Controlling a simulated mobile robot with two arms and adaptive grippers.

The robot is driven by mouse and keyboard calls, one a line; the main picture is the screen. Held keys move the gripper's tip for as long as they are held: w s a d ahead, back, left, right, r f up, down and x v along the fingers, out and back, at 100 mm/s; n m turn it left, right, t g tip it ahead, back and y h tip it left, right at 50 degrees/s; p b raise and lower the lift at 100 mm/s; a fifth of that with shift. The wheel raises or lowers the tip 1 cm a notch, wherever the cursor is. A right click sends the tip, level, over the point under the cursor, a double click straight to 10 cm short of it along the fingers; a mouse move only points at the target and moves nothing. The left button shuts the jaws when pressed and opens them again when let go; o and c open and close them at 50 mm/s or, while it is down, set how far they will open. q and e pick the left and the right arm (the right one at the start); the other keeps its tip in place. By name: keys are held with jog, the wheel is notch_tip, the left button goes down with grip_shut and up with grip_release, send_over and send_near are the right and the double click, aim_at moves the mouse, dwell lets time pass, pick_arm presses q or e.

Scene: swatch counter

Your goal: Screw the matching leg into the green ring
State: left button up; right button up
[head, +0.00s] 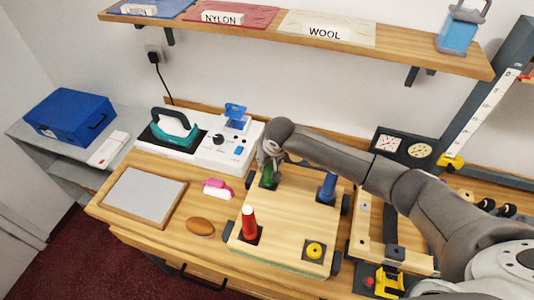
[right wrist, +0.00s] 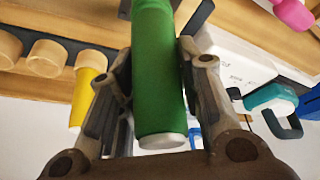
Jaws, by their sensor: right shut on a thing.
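A green leg (head: 267,175) stands at the far left corner of a wooden board (head: 290,215), over a dark square plate. My right gripper (head: 270,158) reaches it from above and is shut on its upper part. In the right wrist view the green leg (right wrist: 155,65) runs between the two fingers (right wrist: 155,100), its pale end cap towards the palm. The green ring cannot be told apart from the leg, and how deep the leg sits is hidden. My left gripper is not in view.
A red leg (head: 249,222) and a blue leg (head: 327,187) stand on other corners of the board. A yellow ring (head: 314,250) at the near right corner is bare. A brown oval object (head: 200,227) and a pink-handled brush (head: 217,189) lie left. A teal iron (head: 174,130) stands behind.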

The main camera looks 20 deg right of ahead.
jog(key=m+h, duration=0.1)
jog(key=m, duration=0.1)
jog(key=m+h, duration=0.1)
jog(key=m, duration=0.2)
jog(key=shift+s+d+f+m, duration=0.15)
jog(key=shift+m, duration=0.15)
jog(key=m, duration=0.2)
jog(key=m+g+h, duration=0.1)
jog(key=m, duration=0.1)
jog(key=shift+s+d+m+g+h, duration=0.1)
jog(key=shift+d+m+g+h, duration=0.2)
jog(key=shift+d, duration=0.05)
jog(key=o, duration=0.8)
